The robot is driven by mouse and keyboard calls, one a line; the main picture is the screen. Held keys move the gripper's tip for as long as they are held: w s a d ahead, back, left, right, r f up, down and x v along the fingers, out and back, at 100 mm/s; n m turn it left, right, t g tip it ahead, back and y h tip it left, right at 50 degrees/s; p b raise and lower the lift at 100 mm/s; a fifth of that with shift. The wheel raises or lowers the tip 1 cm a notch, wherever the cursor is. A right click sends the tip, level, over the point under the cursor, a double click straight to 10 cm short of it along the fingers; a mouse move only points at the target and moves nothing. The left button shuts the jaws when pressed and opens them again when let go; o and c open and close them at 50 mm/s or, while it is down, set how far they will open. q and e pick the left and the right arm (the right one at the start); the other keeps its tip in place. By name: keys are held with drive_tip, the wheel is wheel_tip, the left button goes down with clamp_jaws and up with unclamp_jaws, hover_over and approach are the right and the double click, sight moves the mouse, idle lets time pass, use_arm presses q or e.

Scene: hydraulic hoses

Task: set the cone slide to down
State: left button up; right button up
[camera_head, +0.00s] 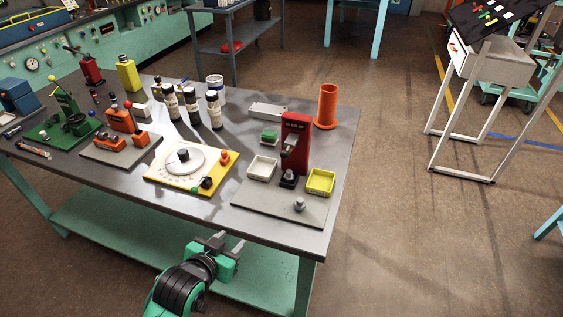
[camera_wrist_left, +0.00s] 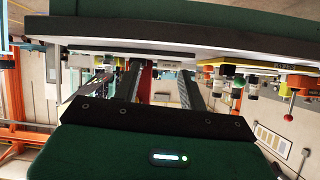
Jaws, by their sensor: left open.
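A red upright stand (camera_head: 297,126) stands on a grey base plate (camera_head: 262,208) near the right end of the bench. A grey metal block (camera_head: 290,143) sits on the front of its column, above a dark fitting (camera_head: 288,180) on the plate. I take this block to be the cone slide; its exact height setting is too small to read. My left gripper (camera_head: 229,243) is open and empty, in front of the bench's front edge, apart from the stand. Its two fingers also show in the left wrist view (camera_wrist_left: 160,88). My right gripper is not in view.
On the plate are a white tray (camera_head: 262,168), a yellow tray (camera_head: 320,182) and a small knob (camera_head: 299,204). An orange cylinder (camera_head: 327,106) stands behind. A yellow dial plate (camera_head: 162,178) lies left, with several bottles behind it.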

sight(282, 157)
use_arm(q)
drive_tip(key=w+d+r+m+t+h, duration=0.2)
drive_tip(key=w+d+r, duration=0.15)
drive_tip(key=r, duration=0.25)
drive_tip(key=w+d+r+m+t+h, duration=0.1)
drive_tip(key=w+d+r+t+h, duration=0.15)
drive_tip(key=w+r, duration=0.25)
drive_tip(key=shift+g, duration=0.25)
drive_tip(key=p+x, duration=0.1)
drive_tip(key=x, duration=0.5)
drive_tip(key=d+p+x, duration=0.1)
drive_tip(key=x, duration=0.6)
drive_tip(key=shift+s+r+p, duration=0.1)
drive_tip(key=shift+p, duration=0.25)
drive_tip(key=shift+c, duration=0.4)
